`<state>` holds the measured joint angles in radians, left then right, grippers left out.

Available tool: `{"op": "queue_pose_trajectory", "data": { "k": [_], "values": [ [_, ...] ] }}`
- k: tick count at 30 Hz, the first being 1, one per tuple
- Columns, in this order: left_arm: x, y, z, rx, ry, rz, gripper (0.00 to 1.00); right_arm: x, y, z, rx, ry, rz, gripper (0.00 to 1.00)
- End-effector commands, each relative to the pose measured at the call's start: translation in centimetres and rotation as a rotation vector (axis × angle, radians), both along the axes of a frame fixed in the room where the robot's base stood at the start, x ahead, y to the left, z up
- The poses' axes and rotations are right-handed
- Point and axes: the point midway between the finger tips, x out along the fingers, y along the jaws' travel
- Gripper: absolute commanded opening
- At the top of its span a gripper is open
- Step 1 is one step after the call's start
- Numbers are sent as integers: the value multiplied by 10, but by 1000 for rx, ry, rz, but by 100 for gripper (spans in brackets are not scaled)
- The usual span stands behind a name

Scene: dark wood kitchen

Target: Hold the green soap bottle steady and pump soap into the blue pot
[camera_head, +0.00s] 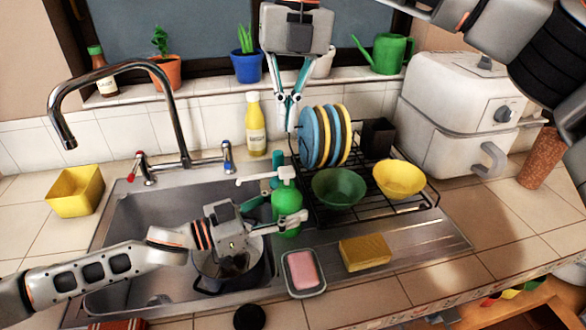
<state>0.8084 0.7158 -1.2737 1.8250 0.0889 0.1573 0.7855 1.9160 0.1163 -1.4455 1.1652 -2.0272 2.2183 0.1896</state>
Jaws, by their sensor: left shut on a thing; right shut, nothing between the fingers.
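The green soap bottle (286,200) stands upright at the right side of the sink, with a white pump head (287,173) whose spout points left. My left gripper (296,222) reaches in from the left and is shut on the bottle's lower body. The dark blue pot (232,286) sits in the sink, below and left of the bottle; my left arm and gripper hide part of its opening. My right gripper (289,129) points down, shut and empty, above the pump head and apart from it, near the plates in the picture.
A dish rack (385,214) with plates, a green bowl (338,188) and a yellow bowl (399,179) stands right of the bottle. The faucet (176,110) arches over the sink's left.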

Motion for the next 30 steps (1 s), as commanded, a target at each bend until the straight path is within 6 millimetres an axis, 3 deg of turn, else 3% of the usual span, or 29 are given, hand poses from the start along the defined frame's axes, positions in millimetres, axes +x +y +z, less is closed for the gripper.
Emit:
{"op": "queue_pose_trajectory", "data": {
  "k": [8, 18, 24, 30],
  "values": [
    [0, 0, 1, -1, 0, 0, 7, 3, -16, 1, 189, 191, -461, 0],
    [0, 0, 1, -1, 0, 0, 7, 13, -53, 12, 339, 500, -1041, 0],
    [0, 0, 1, -1, 0, -1, 7, 19, -75, 20, 376, 656, -1286, 0],
    [0, 0, 1, -1, 0, -1, 7, 21, -85, 23, 385, 727, -1391, 0]
  ]
}}
